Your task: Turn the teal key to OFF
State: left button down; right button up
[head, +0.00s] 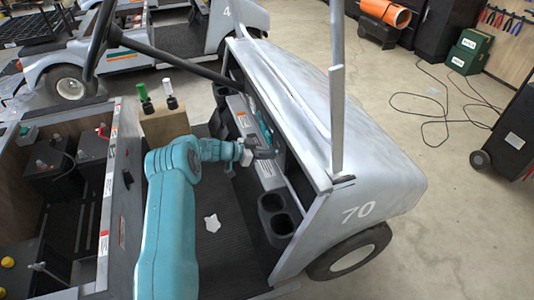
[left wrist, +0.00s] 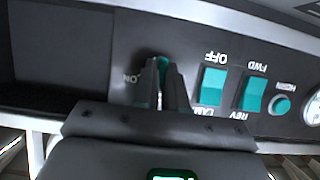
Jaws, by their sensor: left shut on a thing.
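The cart's dashboard (head: 238,115) faces my left gripper (head: 262,152), which reaches into the cart's front from the left. In the left wrist view the labels appear upside down. There the gripper's dark fingers (left wrist: 162,85) are closed around the teal key (left wrist: 163,66), and only a small part of the key shows between them. The key's exact angle is hidden by the fingers. My right gripper is not in view.
A second teal rocker (left wrist: 253,94) marked FWD and REV and a round teal button (left wrist: 281,105) are right of the key. The steering wheel column (head: 165,57) crosses above my arm. Cup holders (head: 275,213) are below the dashboard, and batteries (head: 60,165) lie left.

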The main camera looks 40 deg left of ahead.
pick_arm(q)
jog(key=shift+f, duration=0.2)
jog(key=c, duration=1.2)
grip_release()
jog(key=v, duration=1.6)
jog(key=shift+s+r, duration=0.1)
jog(key=shift+r, duration=0.05)
jog(key=shift+s, duration=0.1)
